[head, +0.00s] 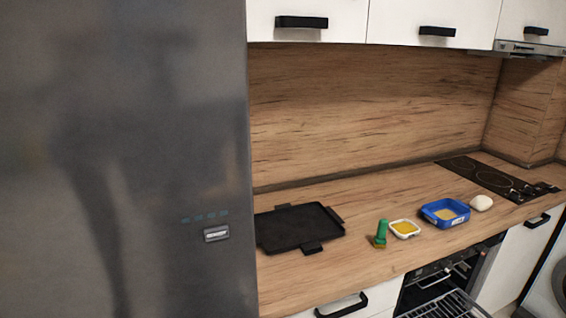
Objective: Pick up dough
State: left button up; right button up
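The dough (481,203) looks like a small, smooth, off-white lump. It lies on the wooden counter just right of a blue container, near the front edge of the black cooktop. Neither of my grippers shows in the head view.
On the counter (290,288) are a black tray (298,228), a green-handled brush (382,232), a small white dish of yellow contents (404,229) and the blue container (444,213). The cooktop (492,177) is behind. The oven (447,279) below looks open. A grey fridge (120,160) fills the left.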

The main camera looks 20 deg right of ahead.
aim_at(480, 203)
jog(key=l, duration=0.4)
jog(key=k+l+u, duration=0.15)
jog(key=l, duration=0.65)
jog(key=k+l+u, duration=0.15)
jog(key=l, duration=0.25)
jog(key=k+l, duration=0.1)
jog(key=l, duration=0.3)
jog(key=k+l+u, duration=0.15)
jog(key=l, duration=0.25)
jog(key=i, duration=0.05)
